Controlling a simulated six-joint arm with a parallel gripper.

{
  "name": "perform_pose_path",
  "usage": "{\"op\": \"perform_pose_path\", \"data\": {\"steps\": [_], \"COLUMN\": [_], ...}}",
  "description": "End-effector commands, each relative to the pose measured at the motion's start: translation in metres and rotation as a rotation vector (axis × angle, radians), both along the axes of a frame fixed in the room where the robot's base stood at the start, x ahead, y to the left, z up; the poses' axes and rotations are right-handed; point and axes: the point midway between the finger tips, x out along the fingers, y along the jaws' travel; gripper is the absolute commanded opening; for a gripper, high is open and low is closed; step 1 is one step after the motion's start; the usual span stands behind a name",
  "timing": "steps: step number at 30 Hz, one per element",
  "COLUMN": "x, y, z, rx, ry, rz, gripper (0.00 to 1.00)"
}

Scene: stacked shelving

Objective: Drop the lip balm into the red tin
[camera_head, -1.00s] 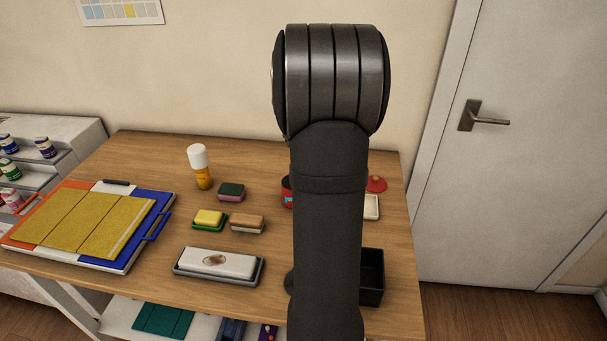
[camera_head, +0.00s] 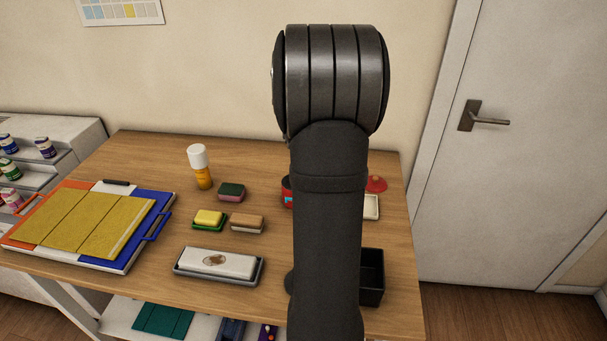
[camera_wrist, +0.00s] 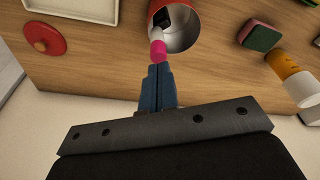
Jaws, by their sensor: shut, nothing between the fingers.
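The red tin (camera_wrist: 194,10) stands open on the table, its bare metal inside showing in the wrist view. In the head view my arm hides most of the tin (camera_head: 286,190). The lip balm (camera_wrist: 157,48) shows a pink end and a pale and dark part at the tin's mouth. It overlaps the tin's opening, with its pink end towards my fingertips; I cannot tell how deep it sits or whether it rests on the rim. My gripper (camera_wrist: 159,70) is shut and empty, its blue fingertips just short of the pink end. The head view does not show the gripper.
A red lid (camera_wrist: 45,38) and a cream tray (camera_wrist: 110,12) lie beside the tin. A green and pink sponge (camera_wrist: 262,36) and an orange bottle with a white cap (camera_wrist: 284,66) stand on its other side. A black bin (camera_head: 372,277) is at the table's front right.

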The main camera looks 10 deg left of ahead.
Motion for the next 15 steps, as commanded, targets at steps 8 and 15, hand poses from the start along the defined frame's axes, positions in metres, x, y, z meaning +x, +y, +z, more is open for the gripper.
{"op": "perform_pose_path", "data": {"steps": [8,15], "x": [-0.0002,0.0], "y": [0.0,0.0], "z": [-0.0044,-0.008], "rx": [-0.001,0.0], "ry": [0.001,0.0], "rz": [0.0,0.0], "gripper": [0.0,0.0]}}
